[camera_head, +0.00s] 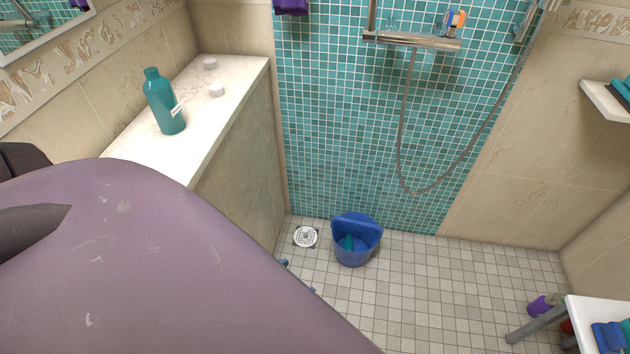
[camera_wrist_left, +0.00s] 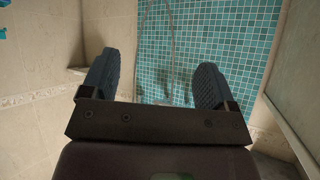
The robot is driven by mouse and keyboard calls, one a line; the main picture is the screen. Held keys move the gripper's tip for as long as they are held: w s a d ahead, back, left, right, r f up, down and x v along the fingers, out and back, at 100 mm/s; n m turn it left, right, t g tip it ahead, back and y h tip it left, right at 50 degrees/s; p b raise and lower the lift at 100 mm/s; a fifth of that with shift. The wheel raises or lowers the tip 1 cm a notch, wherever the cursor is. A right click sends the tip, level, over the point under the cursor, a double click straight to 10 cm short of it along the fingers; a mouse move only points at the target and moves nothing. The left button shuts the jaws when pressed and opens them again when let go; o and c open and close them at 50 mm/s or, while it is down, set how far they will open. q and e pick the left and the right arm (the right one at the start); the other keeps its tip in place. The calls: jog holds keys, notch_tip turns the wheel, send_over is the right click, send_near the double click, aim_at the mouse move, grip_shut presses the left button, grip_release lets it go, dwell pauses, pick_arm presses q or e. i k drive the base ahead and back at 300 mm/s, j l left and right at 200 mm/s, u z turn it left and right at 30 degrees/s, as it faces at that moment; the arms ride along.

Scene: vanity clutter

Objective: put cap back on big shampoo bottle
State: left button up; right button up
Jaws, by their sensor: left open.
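A big teal bottle (camera_head: 164,103) stands upright on the cream ledge (camera_head: 232,104) at the left of the head view, with a short neck and a white mark on its side. I see no cap on its neck. Two small white round pieces, cap-like, lie behind it on the ledge: a far one (camera_head: 210,63) and a nearer one (camera_head: 216,90). My left gripper (camera_wrist_left: 156,82) is open and empty in the left wrist view, its two dark fingers wide apart and facing the tiled shower wall. The bottle does not show there. My right gripper is not in view.
My purple arm link covers the lower left of the head view. A blue bucket (camera_head: 357,240) with something teal inside stands on the floor by a round drain (camera_head: 305,237). A white stool (camera_head: 590,312) stands at lower right.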

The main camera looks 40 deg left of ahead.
aim_at(159, 91)
jog(key=k+u, duration=0.1)
jog(key=u, duration=1.95)
